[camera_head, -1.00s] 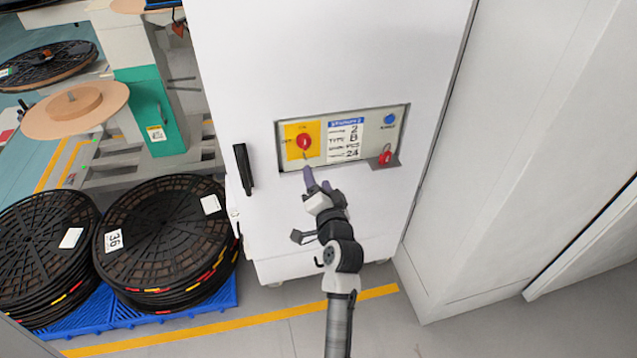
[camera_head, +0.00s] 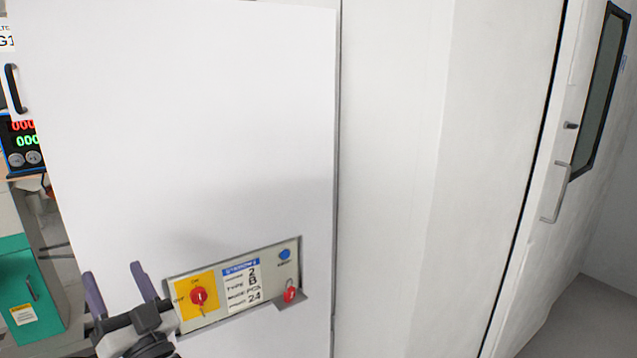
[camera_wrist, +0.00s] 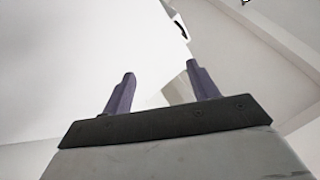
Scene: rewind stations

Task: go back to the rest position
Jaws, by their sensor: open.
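My gripper (camera_head: 118,288) is at the lower left of the head view, with two purple-grey fingers apart and nothing between them. It stands in front of the white cabinet, just left of the control panel (camera_head: 213,312). The panel holds a red rotary switch (camera_head: 198,296) on a yellow plate, a printed label, a blue button (camera_head: 284,254) and a red padlock-like piece (camera_head: 290,292). In the wrist view my open gripper (camera_wrist: 160,85) points up along pale surfaces; the gap between the fingers is empty. Most of my arm is out of the head view.
The white cabinet (camera_head: 190,120) fills the left and middle. A pale wall (camera_head: 430,170) stands to its right, then a door with a handle (camera_head: 556,195) and window. A digital meter (camera_head: 22,140) and a green machine part (camera_head: 25,290) show at the left edge.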

